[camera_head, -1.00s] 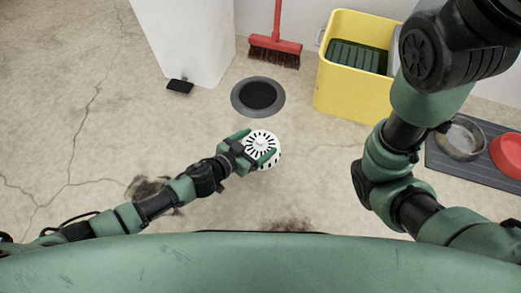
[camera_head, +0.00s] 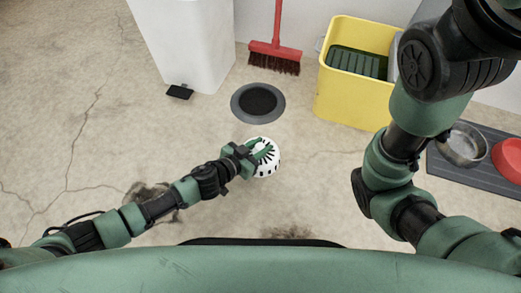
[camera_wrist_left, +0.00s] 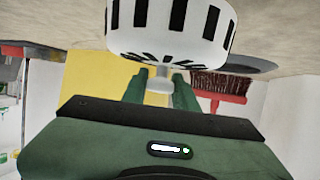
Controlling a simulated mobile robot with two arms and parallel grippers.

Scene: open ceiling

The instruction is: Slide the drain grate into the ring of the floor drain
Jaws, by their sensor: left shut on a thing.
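The drain grate (camera_head: 268,167) is a white, round, slotted cap with a small knob. My left gripper (camera_head: 258,150) is shut on the knob, and its green fingers cover part of the grate's top. In the left wrist view the grate (camera_wrist_left: 172,32) fills the top, with the knob (camera_wrist_left: 159,84) between the fingers. The floor drain's grey ring (camera_head: 237,103) surrounds a dark opening. It lies beyond the grate, apart from it, and part of it shows in the left wrist view (camera_wrist_left: 250,66). My right gripper is outside the view; only its arm shows at right.
A yellow bucket (camera_head: 345,101) stands right of the drain. A red broom (camera_head: 274,50) leans behind it. A white bin (camera_head: 190,45) with a black pedal (camera_head: 180,92) is at left. A dark mat (camera_head: 440,165) with bowls lies at right. Floor between grate and drain is clear.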

